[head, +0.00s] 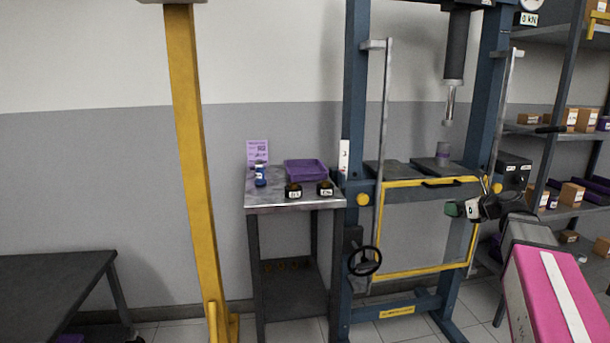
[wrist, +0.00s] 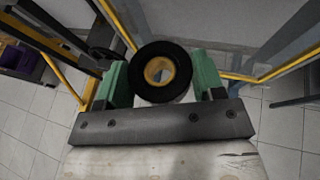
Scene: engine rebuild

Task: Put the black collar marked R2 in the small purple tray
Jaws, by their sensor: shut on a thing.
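My gripper (wrist: 160,86) is shut on a black collar (wrist: 160,95), a thick ring with a yellow inner face, held between two green fingers. No mark on it is readable in the wrist view. In the head view my gripper (head: 457,209) is at the right, in front of the press's yellow-framed guard and away from the small table. The small purple tray (head: 306,171) sits at the back of that metal table and looks empty. Two other black collars with pale labels, one left (head: 293,190) and one right (head: 325,188), stand in front of it; their marks are too small to read surely.
A blue bottle (head: 260,176) and a purple sign (head: 257,151) stand on the left of the metal table (head: 268,201). The blue press frame (head: 355,120) with a handwheel (head: 365,261) rises right beside it. A yellow post (head: 192,150) stands left. Shelves (head: 550,130) are at right.

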